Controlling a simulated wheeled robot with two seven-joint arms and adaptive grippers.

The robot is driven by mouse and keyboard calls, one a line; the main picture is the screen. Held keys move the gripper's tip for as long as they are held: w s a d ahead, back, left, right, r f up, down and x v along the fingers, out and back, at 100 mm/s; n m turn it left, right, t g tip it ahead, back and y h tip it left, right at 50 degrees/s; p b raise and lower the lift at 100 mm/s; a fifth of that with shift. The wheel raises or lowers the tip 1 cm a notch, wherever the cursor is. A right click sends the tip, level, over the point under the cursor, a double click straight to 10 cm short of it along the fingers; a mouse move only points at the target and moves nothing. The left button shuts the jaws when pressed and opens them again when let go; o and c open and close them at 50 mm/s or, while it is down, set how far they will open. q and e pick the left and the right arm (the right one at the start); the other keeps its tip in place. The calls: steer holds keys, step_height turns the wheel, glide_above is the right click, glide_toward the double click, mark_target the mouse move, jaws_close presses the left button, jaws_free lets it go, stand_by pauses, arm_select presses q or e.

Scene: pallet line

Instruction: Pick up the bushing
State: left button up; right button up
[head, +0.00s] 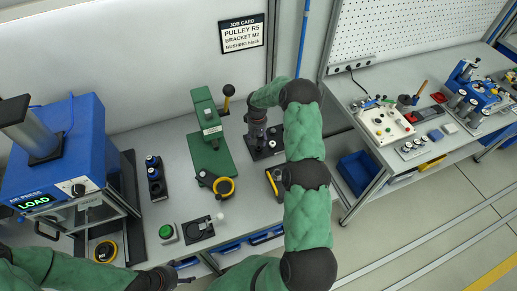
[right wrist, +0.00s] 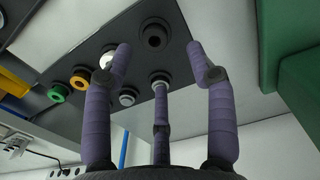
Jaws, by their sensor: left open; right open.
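The right wrist view shows a dark tray (right wrist: 195,15) holding several round parts with holes. A black ring-shaped bushing (right wrist: 153,38) sits on it, beyond and between my right gripper's fingertips. My right gripper (right wrist: 158,58) is open and empty, its purple fingers pointing at the tray. In the head view my right gripper (head: 256,117) hangs over the back of the tray (head: 264,154) and hides part of it. My left gripper (head: 184,277) is at the bottom edge of the head view, in front of the bench, open and partly cut off.
Green, yellow and white rings and grey parts lie near the black bushing. A green press (head: 208,145) stands left of the tray, and a blue air press (head: 55,150) further left. A job card (head: 241,34) reads "BUSHING black". A second bench (head: 420,120) stands at right.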

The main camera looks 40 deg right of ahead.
mark_target(258, 147)
steer(key=shift+s+d+f+p, duration=0.1)
steer(key=shift+f+p, duration=0.1)
steer(key=shift+f, duration=1.1)
steer(key=shift+s+f+p, duration=0.1)
steer(key=shift+f+p, duration=0.05)
steer(key=shift+f, duration=1.1)
steer(key=c, duration=0.9)
